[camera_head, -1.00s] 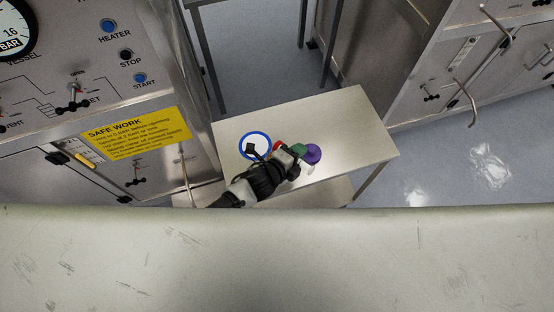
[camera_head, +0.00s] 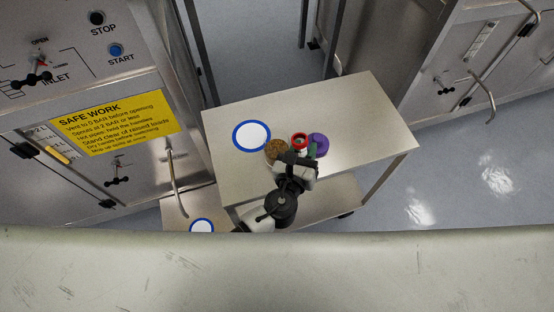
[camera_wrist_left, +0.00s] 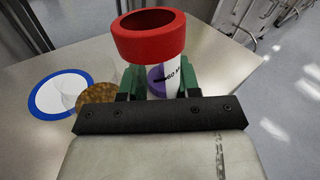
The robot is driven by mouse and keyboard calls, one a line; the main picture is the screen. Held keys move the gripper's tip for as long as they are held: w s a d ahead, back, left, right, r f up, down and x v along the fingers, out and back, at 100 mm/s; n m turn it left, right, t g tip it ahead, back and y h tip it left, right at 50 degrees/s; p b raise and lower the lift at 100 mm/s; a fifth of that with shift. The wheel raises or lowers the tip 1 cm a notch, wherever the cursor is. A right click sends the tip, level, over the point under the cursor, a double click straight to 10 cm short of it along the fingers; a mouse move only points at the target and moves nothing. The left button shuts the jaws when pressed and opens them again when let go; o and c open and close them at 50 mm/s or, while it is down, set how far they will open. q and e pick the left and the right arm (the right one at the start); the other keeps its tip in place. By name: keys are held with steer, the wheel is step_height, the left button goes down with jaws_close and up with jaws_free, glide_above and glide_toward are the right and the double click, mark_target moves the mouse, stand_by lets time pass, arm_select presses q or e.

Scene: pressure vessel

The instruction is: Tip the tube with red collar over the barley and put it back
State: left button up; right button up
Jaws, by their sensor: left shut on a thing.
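The tube with red collar (camera_head: 299,138) is above the small table in the head view. In the left wrist view the tube (camera_wrist_left: 164,72) stands roughly upright, its wide red collar on top and a printed white label on its clear side. My left gripper (camera_head: 299,153) is shut on it, with a green finger on each side; the wrist view shows the fingers (camera_wrist_left: 157,82) too. The barley (camera_head: 277,150) is a round brown patch just left of the tube; it also shows in the wrist view (camera_wrist_left: 97,94), seemingly in a clear vessel. My right gripper is out of view.
A purple round thing (camera_head: 318,144) is close right of the tube. A white disc with a blue ring (camera_head: 251,136) lies left of the barley. Another blue-ringed disc (camera_head: 202,226) is lower left. The right part of the tabletop (camera_head: 370,120) is clear.

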arm_select(q)
steer(key=f+b, duration=0.1)
steer(key=f+m, duration=0.1)
steer(key=f+b, duration=0.1)
steer(key=shift+s+d+m+t+b, duration=0.2)
steer(key=shift+d+m+t+b, duration=0.1)
steer(key=shift+m+b, duration=0.1)
steer(key=shift+r, duration=0.1)
step_height(320, 180, up, 3)
steer(key=p, duration=0.3)
steer(key=shift+s+r, duration=0.1)
steer(key=shift+r, duration=0.05)
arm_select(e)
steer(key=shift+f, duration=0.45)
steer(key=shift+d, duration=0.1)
